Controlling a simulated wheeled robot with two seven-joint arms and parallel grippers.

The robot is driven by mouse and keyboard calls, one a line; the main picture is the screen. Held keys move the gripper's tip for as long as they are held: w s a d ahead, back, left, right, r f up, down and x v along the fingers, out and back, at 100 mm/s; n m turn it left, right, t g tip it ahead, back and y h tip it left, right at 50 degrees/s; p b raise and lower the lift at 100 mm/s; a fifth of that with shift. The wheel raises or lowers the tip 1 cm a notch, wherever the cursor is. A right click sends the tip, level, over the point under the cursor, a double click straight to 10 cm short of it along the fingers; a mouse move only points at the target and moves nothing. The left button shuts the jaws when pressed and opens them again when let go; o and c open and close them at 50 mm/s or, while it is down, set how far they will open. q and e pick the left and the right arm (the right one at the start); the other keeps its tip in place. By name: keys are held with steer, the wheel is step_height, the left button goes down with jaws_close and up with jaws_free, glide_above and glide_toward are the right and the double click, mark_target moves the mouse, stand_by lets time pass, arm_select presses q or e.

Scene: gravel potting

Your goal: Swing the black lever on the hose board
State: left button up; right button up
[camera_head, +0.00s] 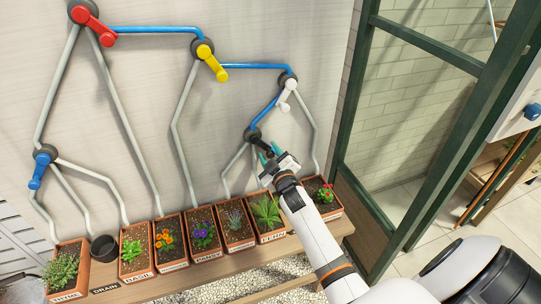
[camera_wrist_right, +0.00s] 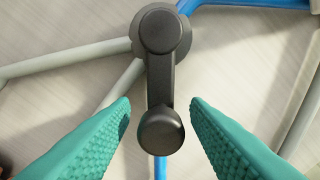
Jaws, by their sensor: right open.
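The black lever (camera_head: 260,142) sits on the hose board (camera_head: 140,75) at its lower right, where a blue pipe comes down to it. In the right wrist view the black lever (camera_wrist_right: 161,85) points down the picture from its round pivot, with a knob at its lower end. My right gripper (camera_head: 271,151) is at the lever. In the wrist view its green fingers (camera_wrist_right: 160,104) are open, one on each side of the knob, with a gap on both sides. My left gripper is not in view.
Other levers on the board are red (camera_head: 93,25), yellow (camera_head: 212,63), white (camera_head: 287,95) and blue (camera_head: 41,170). A wooden shelf (camera_head: 165,283) below holds several planted pots and a dark drain cup (camera_head: 104,248). A green frame (camera_head: 350,90) stands right of the board.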

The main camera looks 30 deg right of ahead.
steer(key=b+v, duration=0.1)
steer(key=v, duration=1.1)
steer(key=s+a+f+m+g+y, duration=0.1)
steer(key=s+a+f+g, duration=0.2)
steer(key=s+a+g, duration=0.35)
steer(key=s+a+f+m+g+y, duration=0.1)
steer(key=s+a+f+g+y, duration=0.15)
steer(key=s, duration=0.65)
steer(key=s+a+f+m+g+y, duration=0.1)
steer(key=s+a+f+g, duration=0.1)
steer(key=s+a+g, duration=0.45)
steer(key=s+d+f, duration=0.1)
steer(key=s+f, duration=0.1)
steer(key=f, duration=1.2)
steer(key=s+f, duration=0.2)
steer(key=f, duration=1.2)
steer(key=s+d+f+g, duration=0.1)
steer(key=s+d+f, duration=0.2)
steer(key=s+f, duration=1.1)
steer(key=shift+s+f, duration=0.2)
steer(key=shift+s, duration=0.6)
